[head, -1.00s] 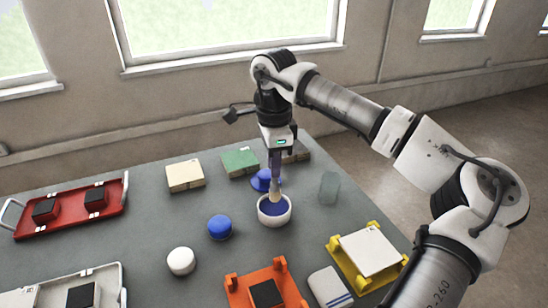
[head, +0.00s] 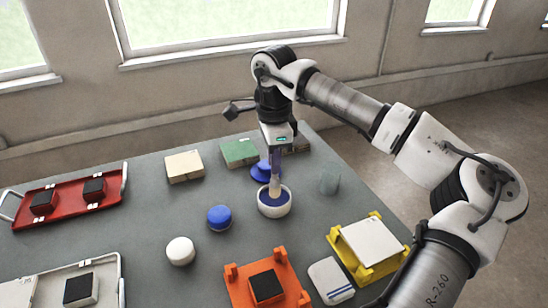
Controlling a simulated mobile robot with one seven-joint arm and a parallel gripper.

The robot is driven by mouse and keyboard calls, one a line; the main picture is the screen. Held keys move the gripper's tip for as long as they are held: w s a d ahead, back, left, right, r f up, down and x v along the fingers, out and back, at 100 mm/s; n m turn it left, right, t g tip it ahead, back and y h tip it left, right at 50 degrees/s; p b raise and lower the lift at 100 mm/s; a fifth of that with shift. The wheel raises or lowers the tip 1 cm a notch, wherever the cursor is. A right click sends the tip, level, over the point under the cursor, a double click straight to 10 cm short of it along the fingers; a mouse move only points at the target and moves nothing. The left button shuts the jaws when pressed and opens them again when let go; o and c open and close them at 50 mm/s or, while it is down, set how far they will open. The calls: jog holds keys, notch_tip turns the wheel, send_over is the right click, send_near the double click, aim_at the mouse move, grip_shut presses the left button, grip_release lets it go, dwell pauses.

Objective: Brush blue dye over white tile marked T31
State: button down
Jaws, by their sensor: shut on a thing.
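My gripper (head: 276,150) points down at the back middle of the table and is shut on the handle of a brush. The brush (head: 275,183) stands nearly upright, its pale head down in a white bowl (head: 273,209) of blue dye. Its tip is hidden by the dye and rim. A white tile (head: 371,241) lies on a yellow stand (head: 345,259) right of the bowl and nearer me. Another pale tile (head: 18,292) lies in the grey tray at lower left. Their markings are too small to read, so I cannot tell which is T31.
An orange stand (head: 283,298) holds a black-topped block. Beside it lies a white, blue-striped pad (head: 331,280). A clear glass (head: 330,180) stands right of the bowl. Blue (head: 219,217) and white (head: 180,250) round lids lie left. A red tray (head: 70,207) is far left.

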jog(key=shift+f+b, duration=0.45)
jog(key=shift+f, duration=0.15)
dwell(1.4)
jog(key=shift+r+p, duration=2.25)
jog(key=shift+r, duration=1.3)
